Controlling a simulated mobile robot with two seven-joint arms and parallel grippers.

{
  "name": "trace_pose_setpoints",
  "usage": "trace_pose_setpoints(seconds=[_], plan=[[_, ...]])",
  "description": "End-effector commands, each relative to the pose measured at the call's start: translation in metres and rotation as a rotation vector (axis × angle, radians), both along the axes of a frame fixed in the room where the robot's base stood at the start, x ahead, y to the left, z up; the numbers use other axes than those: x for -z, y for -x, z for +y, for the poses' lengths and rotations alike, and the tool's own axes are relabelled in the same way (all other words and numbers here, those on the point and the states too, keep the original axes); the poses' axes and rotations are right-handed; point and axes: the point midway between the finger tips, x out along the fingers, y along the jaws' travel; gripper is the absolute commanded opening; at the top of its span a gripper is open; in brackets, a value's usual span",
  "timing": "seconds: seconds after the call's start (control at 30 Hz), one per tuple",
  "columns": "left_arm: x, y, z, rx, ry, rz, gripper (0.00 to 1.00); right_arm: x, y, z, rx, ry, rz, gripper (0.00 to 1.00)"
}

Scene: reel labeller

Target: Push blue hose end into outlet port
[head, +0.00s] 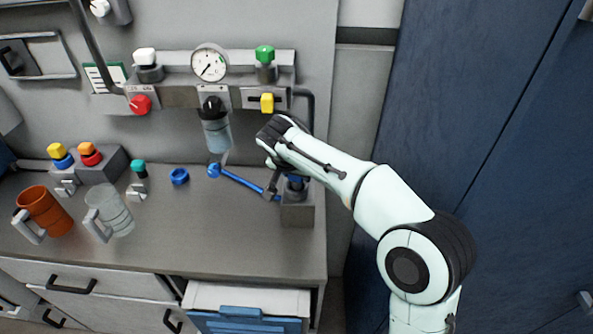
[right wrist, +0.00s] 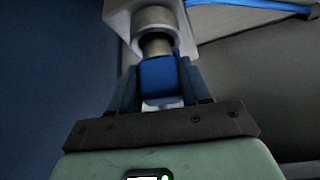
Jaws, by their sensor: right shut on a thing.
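My right gripper (right wrist: 158,88) is shut on a blue piece, which I take to be the blue hose end (right wrist: 158,75). In the right wrist view, a metal collar (right wrist: 156,46) lies in line with it, at a grey block (right wrist: 127,14) that looks like the outlet port. The blue piece looks close to or against the collar; how deep it sits I cannot tell. In the head view, the gripper is at the grey block (head: 297,213) at the bench's right end, largely hidden by my arm. The blue hose (head: 243,182) lies to its left. My left gripper is not in view.
A clear filter bowl (head: 216,135) hangs under the panel with the gauge (head: 210,63). Blue cabinet doors (head: 480,110) are at right. The front bench top is clear.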

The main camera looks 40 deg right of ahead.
Motion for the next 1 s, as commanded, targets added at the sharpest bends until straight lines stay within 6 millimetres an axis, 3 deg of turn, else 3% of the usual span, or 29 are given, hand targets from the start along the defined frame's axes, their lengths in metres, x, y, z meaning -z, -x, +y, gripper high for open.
trace_pose_setpoints(seconds=[0.3,1.0], plan=[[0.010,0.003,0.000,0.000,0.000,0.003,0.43,0.012,0.000,0.000,0.000,0.000,0.000,0.13],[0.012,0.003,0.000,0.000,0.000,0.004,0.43,0.014,0.000,0.000,0.000,0.000,0.000,0.13]])
